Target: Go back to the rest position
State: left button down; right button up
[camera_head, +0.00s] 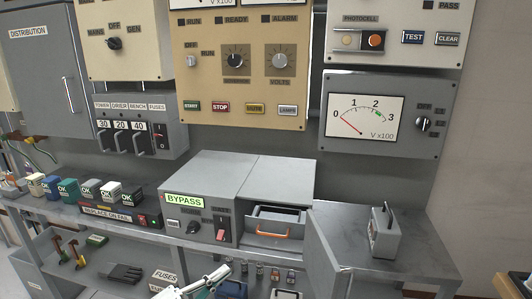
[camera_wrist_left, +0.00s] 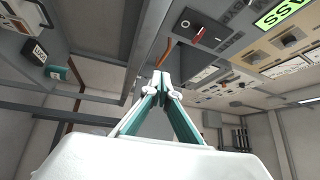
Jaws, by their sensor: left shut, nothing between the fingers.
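My left gripper (camera_head: 205,284) shows at the bottom edge of the head view, in front of the bench and below the bypass box. In the left wrist view its two fingers (camera_wrist_left: 160,78) come together at the tips with nothing between them. It appears clear of the bench and touches nothing that I can see. Most of the left arm is out of the head view. My right gripper is not in either view.
The bench holds the grey bypass box (camera_head: 198,183) with an open drawer (camera_head: 279,233) and orange handle. Shelves with tools (camera_head: 75,252) lie below. Panels line the wall.

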pick_arm(q)
jog(key=s+a+f+n+g+y+p, duration=0.1)
jog(key=s+f+n+y, duration=0.3)
jog(key=s, duration=0.5)
jog(key=s+a+f+n+g+y+p, duration=0.1)
jog(key=s+a+f+n+y, duration=0.3)
jog(key=s+f+n, duration=0.4)
jog(key=s+a+f+n+g+y+p, duration=0.1)
jog(key=s+a+f+n+y+p, duration=0.1)
jog(key=s+f+n+y, duration=0.2)
jog(key=s+f+n, duration=0.3)
jog(key=s+n, duration=0.2)
jog(key=s, duration=0.1)
jog(key=shift+s+a+n+p, duration=0.25)
jog(key=shift+s+n+p, duration=0.05)
jog(key=shift+s+p, duration=0.1)
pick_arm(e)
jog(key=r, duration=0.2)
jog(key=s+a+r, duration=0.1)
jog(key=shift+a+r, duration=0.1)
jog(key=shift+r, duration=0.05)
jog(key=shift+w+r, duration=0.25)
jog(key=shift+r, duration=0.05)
pick_arm(q)
jog(key=shift+w, duration=0.1)
